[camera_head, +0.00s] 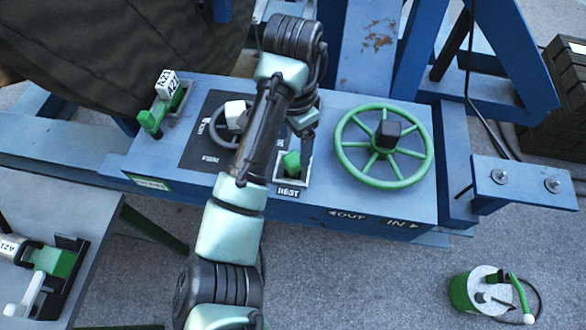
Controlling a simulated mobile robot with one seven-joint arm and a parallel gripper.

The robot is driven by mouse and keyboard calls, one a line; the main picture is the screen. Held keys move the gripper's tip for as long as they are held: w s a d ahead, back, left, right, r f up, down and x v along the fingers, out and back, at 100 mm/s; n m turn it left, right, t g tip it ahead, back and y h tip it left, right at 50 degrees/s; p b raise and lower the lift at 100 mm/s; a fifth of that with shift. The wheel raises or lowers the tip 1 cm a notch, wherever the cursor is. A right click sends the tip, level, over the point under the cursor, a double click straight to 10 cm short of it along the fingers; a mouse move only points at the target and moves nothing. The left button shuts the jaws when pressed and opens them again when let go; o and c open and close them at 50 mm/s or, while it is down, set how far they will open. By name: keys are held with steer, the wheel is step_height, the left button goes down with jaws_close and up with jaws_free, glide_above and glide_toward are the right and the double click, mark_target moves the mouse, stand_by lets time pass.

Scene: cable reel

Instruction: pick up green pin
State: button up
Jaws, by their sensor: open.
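A small green piece (291,163), which looks like the green pin, stands in the square frame marked REST on the blue console (320,210). My gripper (303,128) is open and points down just above and behind this piece. My arm hides part of the area to the left of it, and I cannot tell whether the fingers touch the piece.
A green handwheel (350,150) stands right of the REST frame. A smaller grey wheel (222,127) is partly behind my arm. A green block (54,261) lies on the left bench (85,205). A green-and-white canister (480,290) stands on the floor at lower right.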

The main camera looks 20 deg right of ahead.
mark_target(293, 158)
steer(key=shift+f+p, duration=1.25)
steer(key=shift+f, duration=1.95)
jaws_close()
steer(key=shift+w, duration=0.1)
